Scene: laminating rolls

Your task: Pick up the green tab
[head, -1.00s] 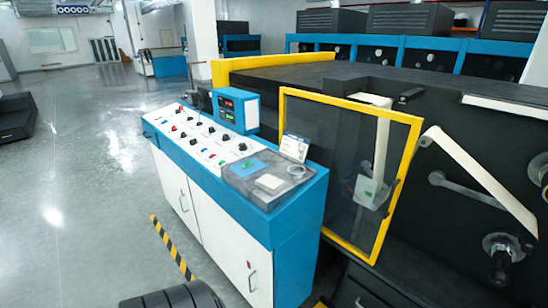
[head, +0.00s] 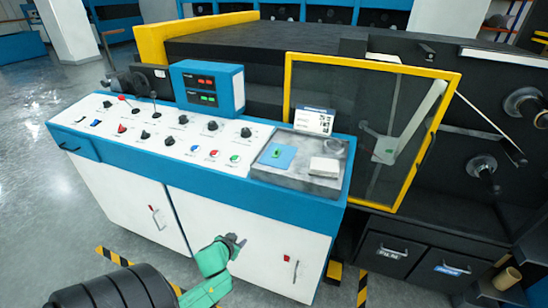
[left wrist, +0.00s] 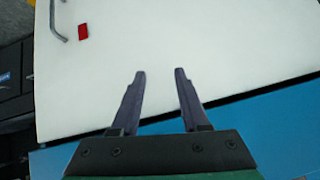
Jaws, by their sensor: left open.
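A small green tab (head: 277,153) lies on a blue square pad (head: 285,157) on the grey tray (head: 260,173) at the right end of the console top. My left gripper (head: 236,242) is in front of the console's white cabinet doors, lower than the tray and apart from the tab. In the left wrist view its two dark fingers (left wrist: 160,74) are spread with nothing between them, in front of a white door panel. The green tab is not in the left wrist view. My right gripper is not in view.
A white block (head: 324,167) and a small printed sign (head: 314,121) are beside the pad. The console (head: 165,135) carries knobs and a display box (head: 208,88). A yellow-framed clear door (head: 374,130) stands behind the tray's right side. Drawers (head: 425,265) are at lower right.

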